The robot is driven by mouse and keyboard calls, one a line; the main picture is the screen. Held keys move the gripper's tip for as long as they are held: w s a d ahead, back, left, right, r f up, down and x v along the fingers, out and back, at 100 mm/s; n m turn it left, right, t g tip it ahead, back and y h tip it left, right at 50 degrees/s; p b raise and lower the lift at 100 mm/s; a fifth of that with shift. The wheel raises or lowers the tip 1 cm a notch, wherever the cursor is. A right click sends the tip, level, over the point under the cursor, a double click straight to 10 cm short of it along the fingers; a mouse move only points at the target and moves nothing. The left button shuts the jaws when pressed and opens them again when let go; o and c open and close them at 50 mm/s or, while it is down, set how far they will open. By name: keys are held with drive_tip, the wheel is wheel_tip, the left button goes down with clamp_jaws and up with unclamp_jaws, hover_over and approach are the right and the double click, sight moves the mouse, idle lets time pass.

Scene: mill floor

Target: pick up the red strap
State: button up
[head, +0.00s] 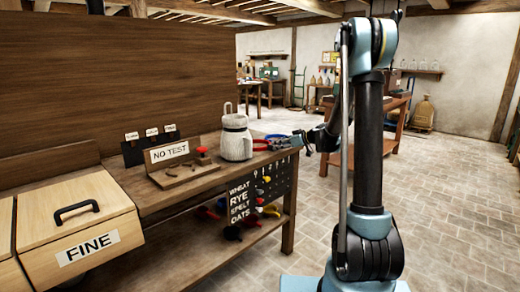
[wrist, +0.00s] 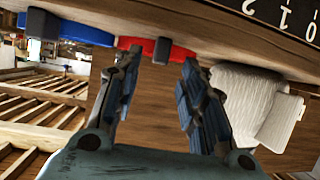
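The red strap (head: 261,146) lies on the far end of the wooden bench, just right of the white jug, in the head view. In the wrist view the red strap (wrist: 136,43) shows beyond the fingertips, with a dark block on it. A blue strap (head: 277,137) lies close by; it also shows in the wrist view (wrist: 88,32), left of the red one. My gripper (head: 299,141) is at the bench's right end, beside the straps. In the wrist view my gripper (wrist: 160,62) is open, with nothing between its fingers.
The white jug (head: 236,138) stands close to the straps; in the wrist view the jug (wrist: 248,98) is right of the fingers. A "NO TEST" sign (head: 170,152) stands farther left. Coloured items hang on the bench's end panel (head: 278,180).

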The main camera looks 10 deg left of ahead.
drive_tip(key=shift+r+x, duration=0.15)
drive_tip(key=shift+x, duration=1.15)
drive_tip(key=shift+r+x, duration=0.15)
drive_tip(key=shift+x, duration=1.2)
drive_tip(key=shift+w, duration=0.1)
clamp_jaws()
